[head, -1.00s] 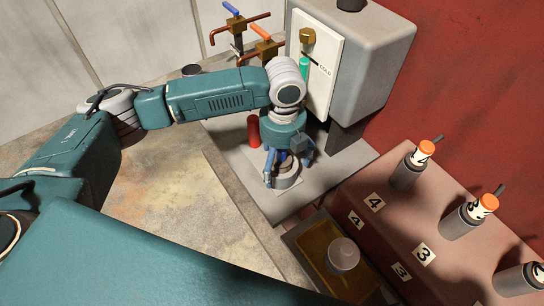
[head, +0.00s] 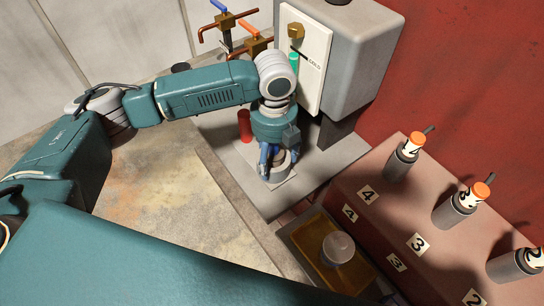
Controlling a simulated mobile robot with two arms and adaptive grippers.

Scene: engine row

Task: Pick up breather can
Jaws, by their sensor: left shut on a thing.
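The breather can appears to be the short grey cylinder (head: 276,174) standing on a pale square pad on the grey shelf, below the cold-labelled box. My left gripper (head: 277,160) reaches down over it from above, with its blue fingers shut on the can's sides. The can looks upright and at pad level; I cannot tell whether it touches the pad. The gripper and wrist hide its top. My right gripper is not in view.
A red cylinder (head: 245,126) stands just left of the gripper. The grey box (head: 350,60) rises behind the wrist. A tray (head: 308,242) with a pale domed part (head: 338,248) is at the front. Orange-topped cylinders (head: 403,158) stand on the red block at right.

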